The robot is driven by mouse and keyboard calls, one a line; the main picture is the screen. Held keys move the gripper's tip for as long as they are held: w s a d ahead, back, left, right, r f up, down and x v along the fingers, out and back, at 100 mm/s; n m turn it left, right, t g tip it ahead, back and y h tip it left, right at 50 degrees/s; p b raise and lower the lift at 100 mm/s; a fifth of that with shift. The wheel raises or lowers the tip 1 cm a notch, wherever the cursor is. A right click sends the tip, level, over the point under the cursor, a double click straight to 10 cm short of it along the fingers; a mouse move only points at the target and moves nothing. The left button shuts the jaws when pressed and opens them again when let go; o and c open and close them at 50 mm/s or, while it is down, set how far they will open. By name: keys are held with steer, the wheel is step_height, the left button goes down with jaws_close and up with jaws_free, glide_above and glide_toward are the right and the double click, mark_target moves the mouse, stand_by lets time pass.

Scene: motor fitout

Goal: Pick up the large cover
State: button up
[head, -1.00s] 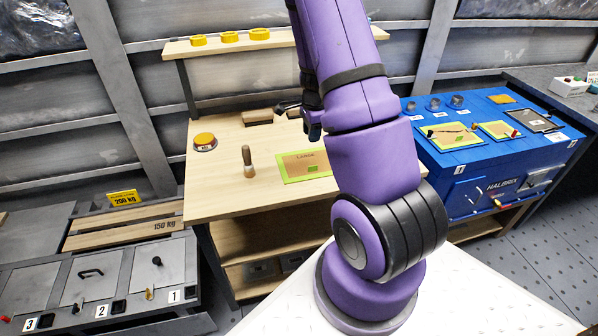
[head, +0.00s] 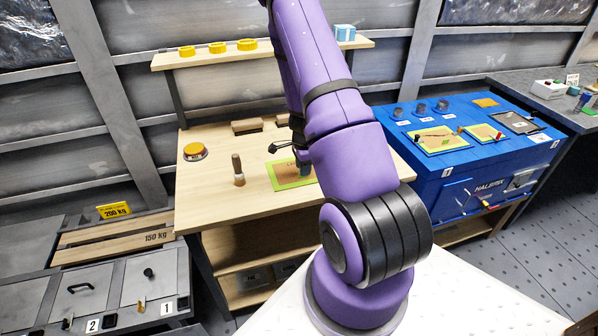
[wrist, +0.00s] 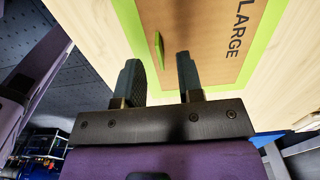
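The large cover (head: 284,181) is a brown panel with a lime-green border, lying flat on the wooden bench. In the wrist view the cover (wrist: 205,45) shows the word LARGE and a small raised green grip (wrist: 158,52). My gripper (wrist: 159,75) is open, with its two dark fingers apart and nothing between their tips. The green grip appears just beyond the fingertips, between their lines. In the head view my gripper (head: 303,168) is low over the cover and my arm hides part of it.
A wooden-handled tool (head: 238,172) stands left of the cover, near an orange button (head: 195,151). Wooden blocks (head: 247,126) lie behind. A shelf (head: 215,56) with yellow rings is above. A blue cabinet (head: 450,180) stands at the right. Numbered grey bins (head: 80,290) are at lower left.

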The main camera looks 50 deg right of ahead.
step_height(320, 180, down, 2)
steer(key=shift+f, duration=0.1)
jaws_close()
stand_by(0.4)
